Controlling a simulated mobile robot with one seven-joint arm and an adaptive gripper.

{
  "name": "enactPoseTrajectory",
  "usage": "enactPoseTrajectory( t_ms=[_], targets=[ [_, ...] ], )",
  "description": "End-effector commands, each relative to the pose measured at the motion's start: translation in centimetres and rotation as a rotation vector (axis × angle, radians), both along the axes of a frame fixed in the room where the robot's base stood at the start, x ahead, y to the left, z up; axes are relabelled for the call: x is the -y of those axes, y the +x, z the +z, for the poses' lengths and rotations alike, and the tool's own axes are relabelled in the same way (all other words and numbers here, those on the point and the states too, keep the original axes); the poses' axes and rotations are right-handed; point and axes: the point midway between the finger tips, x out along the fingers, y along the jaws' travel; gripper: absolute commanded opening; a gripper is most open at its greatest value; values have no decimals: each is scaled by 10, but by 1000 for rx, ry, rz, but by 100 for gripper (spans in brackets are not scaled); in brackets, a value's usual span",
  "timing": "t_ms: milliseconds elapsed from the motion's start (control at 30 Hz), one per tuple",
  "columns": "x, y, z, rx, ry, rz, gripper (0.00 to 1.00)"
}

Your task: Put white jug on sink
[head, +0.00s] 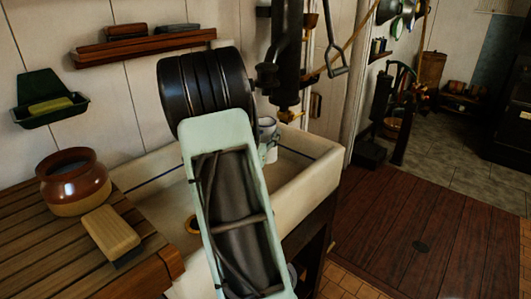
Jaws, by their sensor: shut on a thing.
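The white jug (267,123) shows only in part, just right of my arm. Its upper part and rim are visible, and the rest is hidden by my arm. My gripper (271,146) is mostly hidden behind my arm and is shut on the jug. The sink (306,187) is a long cream trough with thick walls. The jug appears over the sink's inside, near its back wall. I cannot tell whether it touches the sink.
A slatted wooden counter (62,239) adjoins the sink on the left, bearing a brown pot (75,190) and a wooden brush (111,230). A dark pump (287,60) stands behind the sink. A green soap holder (45,108) and a shelf (145,48) hang on the wall.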

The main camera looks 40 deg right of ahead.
Motion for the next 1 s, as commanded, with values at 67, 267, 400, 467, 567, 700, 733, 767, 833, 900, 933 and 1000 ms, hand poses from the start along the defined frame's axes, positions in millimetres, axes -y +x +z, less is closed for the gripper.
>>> enactPoseTrajectory(
  t_ms=[67,267,400,467,567,700,733,767,833,900,933,1000],
  targets=[
    [14,12,-7,2,-4,-2,10],
    [36,33,-37,-1,-3,0,10],
    [47,43,-55,1,-3,0,10],
    [50,47,-59,2,-4,1,10],
    [53,50,-63,2,-4,2,10],
    [56,52,-68,2,-4,1,10],
    [57,53,-71,2,-4,1,10],
    [59,54,-74,1,-3,1,10],
    [58,53,-86,0,-1,2,10],
    [57,53,-96,2,-1,1,10],
    [58,53,-99,2,-1,1,10],
    [58,53,-101,3,-2,0,10]
  ],
)
